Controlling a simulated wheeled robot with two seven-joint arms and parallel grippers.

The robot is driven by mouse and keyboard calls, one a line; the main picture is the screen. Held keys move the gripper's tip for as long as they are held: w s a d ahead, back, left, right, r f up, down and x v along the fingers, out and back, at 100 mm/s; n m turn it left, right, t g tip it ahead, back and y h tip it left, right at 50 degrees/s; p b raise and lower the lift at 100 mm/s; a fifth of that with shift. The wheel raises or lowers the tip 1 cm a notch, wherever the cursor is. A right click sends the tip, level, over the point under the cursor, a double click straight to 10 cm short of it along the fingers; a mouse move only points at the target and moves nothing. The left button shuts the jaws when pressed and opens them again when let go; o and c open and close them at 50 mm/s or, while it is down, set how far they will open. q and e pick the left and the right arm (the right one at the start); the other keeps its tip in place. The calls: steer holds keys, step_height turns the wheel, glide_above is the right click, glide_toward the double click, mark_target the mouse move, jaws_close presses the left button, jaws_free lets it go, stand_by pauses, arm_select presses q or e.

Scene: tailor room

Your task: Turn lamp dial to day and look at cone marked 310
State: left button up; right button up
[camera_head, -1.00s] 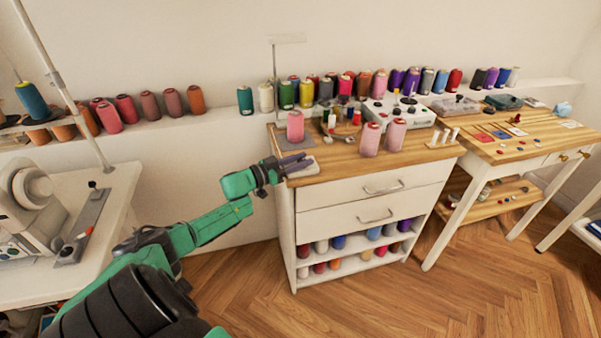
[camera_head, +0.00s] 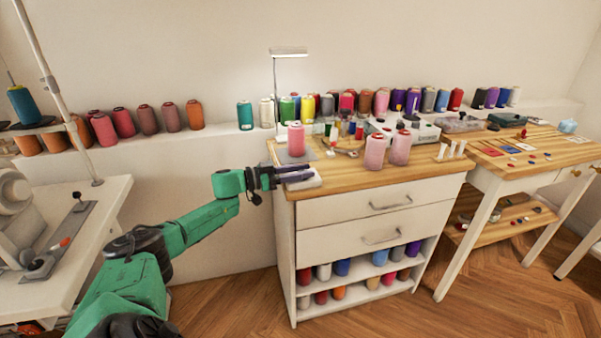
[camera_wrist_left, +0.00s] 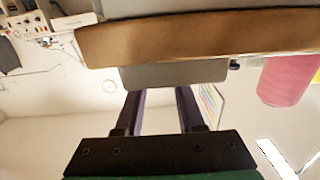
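A slim lamp (camera_head: 289,51) stands at the back left of the wooden-topped cabinet, its head level above a pink cone (camera_head: 296,140) on a grey pad. Two more pink cones (camera_head: 375,151) (camera_head: 400,148) stand to the right. No 310 marking is legible. My left gripper (camera_head: 308,172) is at the cabinet's front left corner, beside a small pale block (camera_head: 304,183). In the left wrist view its two dark fingers (camera_wrist_left: 160,96) are apart, with their tips by a grey block (camera_wrist_left: 175,73) under a wooden edge. No dial is clearly visible. My right gripper is out of view.
A white device with knobs (camera_head: 420,130) and small white posts (camera_head: 448,150) share the cabinet top (camera_head: 345,174). Coloured spools line the wall ledge (camera_head: 225,132). A sewing table stands left, a wooden worktable (camera_head: 500,160) right. The floor in front is open.

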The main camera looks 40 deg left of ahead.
arm_select(q)
steer(key=o, duration=0.4)
steer(key=shift+w+d+f, duration=0.15)
steer(key=shift+d, duration=0.1)
steer(key=shift+w, duration=0.15)
steer(key=shift+s+a, duration=0.15)
steer(key=shift+s, duration=0.05)
steer(key=p+v, duration=0.3)
steer(key=v, duration=1.1)
